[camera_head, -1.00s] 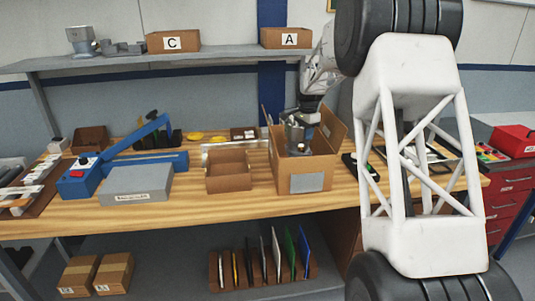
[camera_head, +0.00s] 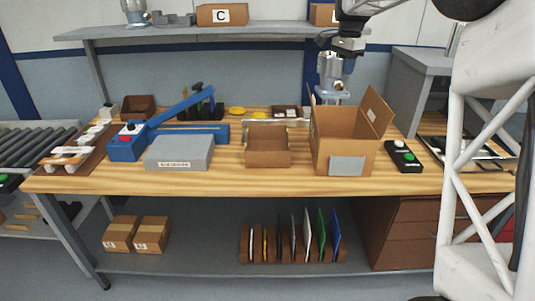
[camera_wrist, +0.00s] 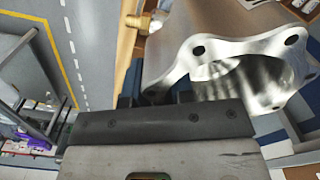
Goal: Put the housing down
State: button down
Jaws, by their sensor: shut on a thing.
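My gripper (camera_head: 345,50) hangs above the workbench at the centre right, pointing down. It is shut on a silvery metal housing (camera_head: 332,78), held just above the open cardboard box (camera_head: 343,155). In the wrist view the housing (camera_wrist: 225,60) fills the upper right, with a flange with bolt holes and a curved bore facing the camera. A brass-coloured fitting (camera_wrist: 143,22) shows beside it. The jaw tips are mostly hidden behind the dark gripper body (camera_wrist: 160,122). I cannot tell if the housing's lower end touches the box's back flap.
On the bench (camera_head: 230,183) stand a shallow brown tray (camera_head: 267,159), a grey block (camera_head: 178,153), a blue lever press (camera_head: 125,146) and a button box (camera_head: 402,156). The shelf (camera_head: 200,33) runs above. Bare wood shows along the front edge.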

jog(key=s+a+r, duration=0.2)
jog(key=a+r, duration=0.3)
jog(key=a, duration=0.2)
jog(key=w+a+f, duration=0.3)
jog(key=a+f, duration=0.2)
jog(key=f, duration=0.3)
jog(key=w+a+f, duration=0.4)
jog(key=a+f, duration=0.1)
jog(key=f, duration=0.4)
jog(key=w+a+f+m, duration=0.1)
jog(key=w+a+f, duration=0.3)
jog(key=a+f, duration=0.2)
jog(key=shift+f, duration=1.35)
jog(key=shift+f, duration=2.45)
jog(key=shift+f, duration=0.1)
jog(key=shift+f, duration=2.45)
jog(key=shift+f, duration=0.15)
